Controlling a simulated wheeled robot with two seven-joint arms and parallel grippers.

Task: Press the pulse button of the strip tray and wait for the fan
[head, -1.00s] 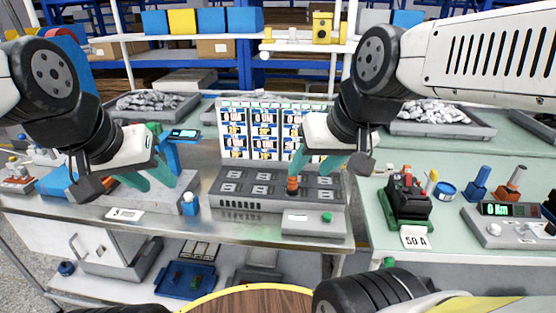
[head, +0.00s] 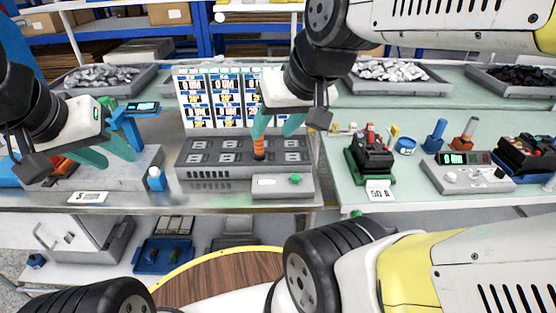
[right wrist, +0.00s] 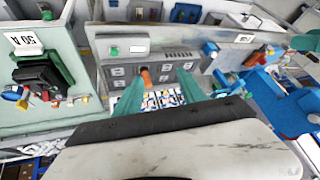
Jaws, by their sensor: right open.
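The grey strip tray (head: 205,172) with several dark sockets stands on the steel bench. An orange piece (head: 259,147) stands upright in it and also shows in the right wrist view (right wrist: 146,77). A green button (head: 294,179) sits on the grey box at the tray's front right; it also shows in the right wrist view (right wrist: 114,50). My right gripper (head: 276,132) is open above the tray, close to the orange piece, behind and above the button; whether it touches the orange piece is unclear. My left gripper (head: 106,158) is open and empty above a grey block. No fan is identifiable.
A blue stand with a small screen (head: 142,107) is near my left gripper. On the green table at right are a black-and-green clamp device (head: 371,155), a "50 A" card (head: 380,191) and a meter box (head: 465,172).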

